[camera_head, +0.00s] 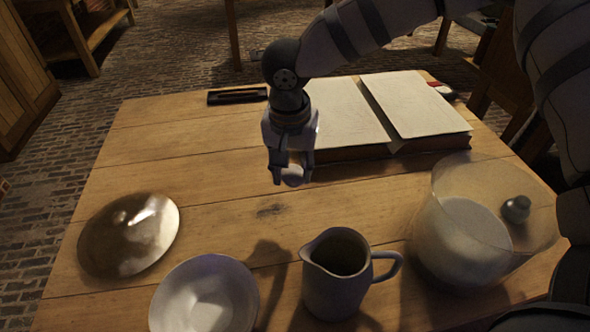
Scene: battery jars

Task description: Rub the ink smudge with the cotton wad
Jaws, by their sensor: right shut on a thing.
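My right gripper (291,178) comes down from the top right and hangs over the middle of the table. It is shut on a small whitish cotton wad (293,175), which shows between and below the fingers. The ink smudge (270,211) is a small dark patch on the bare wood, a little nearer to the camera and slightly left of the gripper. The wad looks apart from the smudge; its exact height above the wood is hard to tell. My left gripper is not in view.
An open book (430,108) lies behind the gripper, beside a dark narrow case (237,96). In front stand a grey jug (335,290), a white bowl (190,300) and a glass jar (440,215) with white contents. A shiny round lid (110,245) lies left. The wood around the smudge is clear.

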